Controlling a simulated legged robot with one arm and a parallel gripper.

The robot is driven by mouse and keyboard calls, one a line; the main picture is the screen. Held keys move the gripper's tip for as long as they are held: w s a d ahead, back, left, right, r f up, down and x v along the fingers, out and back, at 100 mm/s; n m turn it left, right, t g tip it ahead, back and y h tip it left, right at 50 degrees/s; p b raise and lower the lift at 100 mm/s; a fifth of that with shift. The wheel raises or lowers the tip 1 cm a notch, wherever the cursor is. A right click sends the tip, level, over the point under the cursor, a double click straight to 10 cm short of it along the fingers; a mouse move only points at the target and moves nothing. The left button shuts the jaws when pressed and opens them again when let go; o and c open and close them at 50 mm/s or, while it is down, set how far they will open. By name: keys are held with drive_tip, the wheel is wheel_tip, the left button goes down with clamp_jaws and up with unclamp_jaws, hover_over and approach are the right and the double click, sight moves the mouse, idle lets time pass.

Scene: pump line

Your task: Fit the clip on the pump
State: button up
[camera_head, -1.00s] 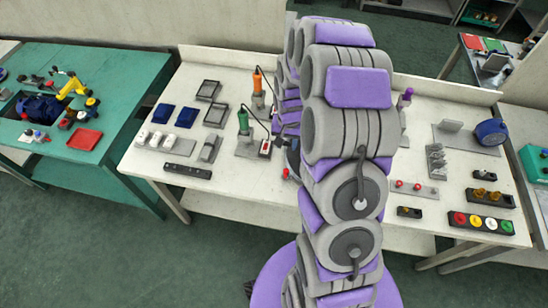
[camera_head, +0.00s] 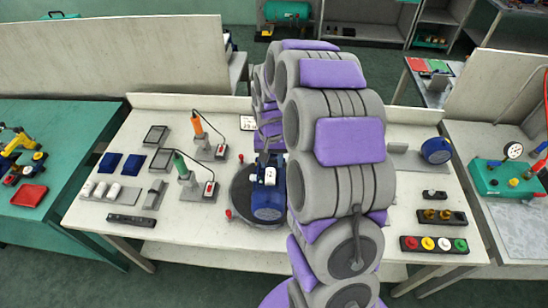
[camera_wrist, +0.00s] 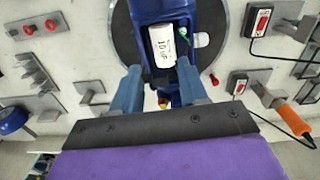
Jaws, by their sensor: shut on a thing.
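The blue pump (camera_head: 268,202) stands on a dark round plate (camera_head: 240,190) at the middle of the bench, partly behind my arm. In the wrist view the pump (camera_wrist: 150,10) has a white cylinder marked "10 uF" (camera_wrist: 163,45) lying in its open box, with a green wire beside it. My gripper (camera_wrist: 160,72) is at the near end of this cylinder, one finger on each side. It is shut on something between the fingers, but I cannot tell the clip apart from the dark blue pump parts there.
Green-handled (camera_head: 181,165) and orange-handled (camera_head: 198,124) tools stand in holders left of the pump, with cables. Trays and small parts lie further left. A strip of coloured caps (camera_head: 434,245) and a blue round part (camera_head: 436,150) are on the right.

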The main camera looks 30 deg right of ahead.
sight(271, 174)
drive_tip(key=shift+a+f+b, duration=0.4)
drive_tip(key=shift+a+f, duration=0.65)
drive_tip(key=shift+f, duration=0.5)
drive_tip(key=shift+s+d+f+b, duration=0.1)
drive_tip(key=shift+d+f+b, duration=0.2)
drive_tip(key=shift+d+f, duration=0.75)
drive_tip(key=shift+c, duration=0.8)
drive_tip(key=shift+a+f, duration=0.1)
drive_tip(key=shift+a, duration=0.5)
drive_tip(key=shift+d, duration=0.4)
